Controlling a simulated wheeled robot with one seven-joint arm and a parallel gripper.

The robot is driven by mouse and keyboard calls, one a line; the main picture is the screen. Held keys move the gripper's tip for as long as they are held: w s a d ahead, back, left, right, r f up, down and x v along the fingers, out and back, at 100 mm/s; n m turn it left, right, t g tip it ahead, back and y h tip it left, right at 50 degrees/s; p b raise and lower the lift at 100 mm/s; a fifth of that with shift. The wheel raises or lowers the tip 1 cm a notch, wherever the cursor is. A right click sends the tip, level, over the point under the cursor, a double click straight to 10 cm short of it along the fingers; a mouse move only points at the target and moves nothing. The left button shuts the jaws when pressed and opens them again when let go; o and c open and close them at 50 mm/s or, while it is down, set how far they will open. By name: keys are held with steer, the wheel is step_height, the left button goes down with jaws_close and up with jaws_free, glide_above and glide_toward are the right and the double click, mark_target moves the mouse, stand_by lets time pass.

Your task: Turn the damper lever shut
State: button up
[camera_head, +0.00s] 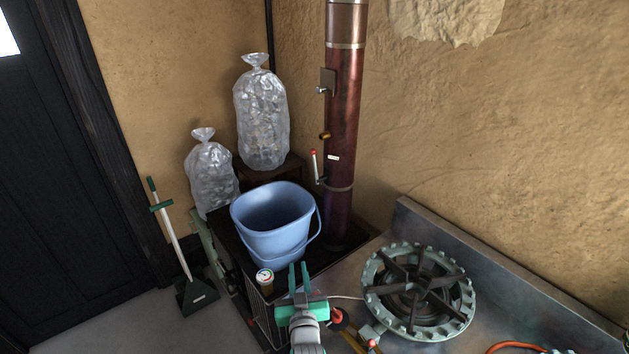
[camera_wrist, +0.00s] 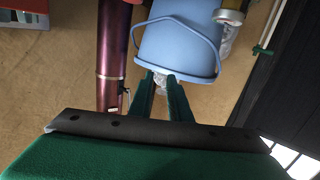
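The damper lever (camera_head: 315,164) is a thin pale handle with a red tip on the left side of the dark red flue pipe (camera_head: 342,120). It stands nearly upright, red end up, with its pivot low near a metal band. In the wrist view the pipe (camera_wrist: 114,45) appears inverted at left, with a small fitting on its side that may be the lever. My green gripper (camera_head: 300,278) is low in front of the blue bucket, well below and apart from the lever. Its fingers (camera_wrist: 160,85) are parted, with nothing held between them.
A blue bucket (camera_head: 272,240) stands on a dark stand left of the pipe, with a gauge-topped can (camera_head: 265,281) before it. A gas burner (camera_head: 418,292) is at right on a metal counter. Clear bags (camera_head: 262,115) stand behind. The space before the lever looks open.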

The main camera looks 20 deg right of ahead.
steer(key=w+d+r, duration=0.6)
steer(key=w+r, duration=0.3)
steer(key=r, duration=0.1)
glide_toward(315, 164)
steer(key=shift+t+h, duration=0.4)
steer(key=x, duration=1)
steer(key=shift+w+a+f, duration=0.1)
steer(key=shift+w+f, duration=0.25)
steer(key=shift+f, duration=0.05)
steer(key=shift+c, duration=0.7)
jaws_close()
